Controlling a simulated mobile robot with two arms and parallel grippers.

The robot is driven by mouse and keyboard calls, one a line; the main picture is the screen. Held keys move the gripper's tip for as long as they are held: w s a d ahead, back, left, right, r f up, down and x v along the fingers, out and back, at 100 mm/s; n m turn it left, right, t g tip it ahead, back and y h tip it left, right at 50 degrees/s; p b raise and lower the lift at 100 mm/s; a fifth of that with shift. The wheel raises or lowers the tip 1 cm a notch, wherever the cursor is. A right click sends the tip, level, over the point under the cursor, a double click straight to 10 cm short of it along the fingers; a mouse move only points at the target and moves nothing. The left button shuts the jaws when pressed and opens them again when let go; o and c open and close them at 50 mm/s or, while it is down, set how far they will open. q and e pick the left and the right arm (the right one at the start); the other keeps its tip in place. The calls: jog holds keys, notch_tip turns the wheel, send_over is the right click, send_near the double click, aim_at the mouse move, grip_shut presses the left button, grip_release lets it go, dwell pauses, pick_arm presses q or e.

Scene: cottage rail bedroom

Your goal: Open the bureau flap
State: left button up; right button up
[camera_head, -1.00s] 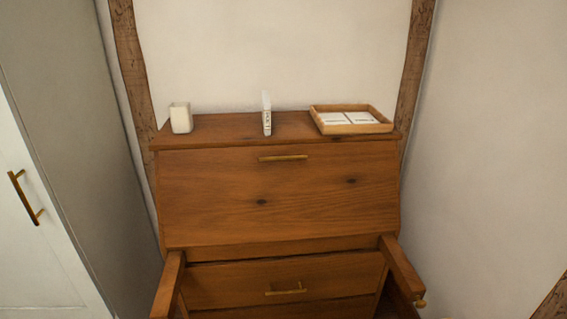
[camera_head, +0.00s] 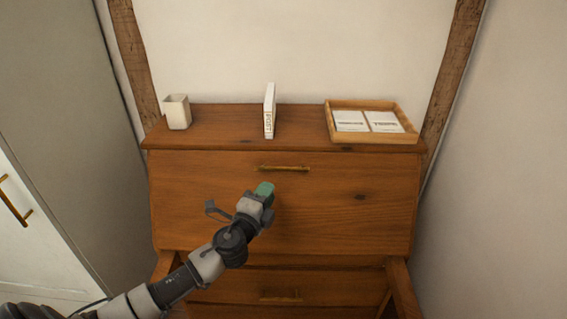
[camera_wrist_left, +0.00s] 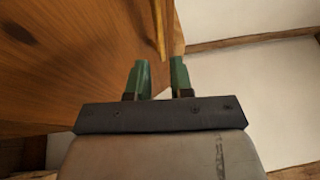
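The wooden bureau's sloping flap (camera_head: 340,215) is closed. A brass bar handle (camera_head: 284,168) runs across its upper part. My left gripper (camera_head: 265,188) is in front of the flap, just below and left of the handle's middle. In the left wrist view its two green fingertips (camera_wrist_left: 160,78) stand apart with nothing between them, and the brass handle (camera_wrist_left: 159,30) shows beyond them, in line with the gap. The flap (camera_wrist_left: 70,60) fills the left of that view. I see no contact with the handle. My right gripper is not in view.
On the bureau top stand a white cup (camera_head: 178,112), an upright white book (camera_head: 269,110) and a wooden tray (camera_head: 412,133) with white cards. Below the flap are a drawer (camera_head: 240,287) and two pulled-out wooden supports (camera_head: 398,285). A white cabinet (camera_head: 40,240) stands at left.

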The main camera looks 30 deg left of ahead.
aim_at(282, 169)
pick_arm(q)
jog(key=w, duration=0.6)
jog(key=w+p, duration=0.1)
jog(key=w, duration=0.3)
jog(key=shift+a+r, duration=0.3)
jog(key=shift+r, duration=0.1)
jog(key=shift+s, duration=0.1)
grip_shut()
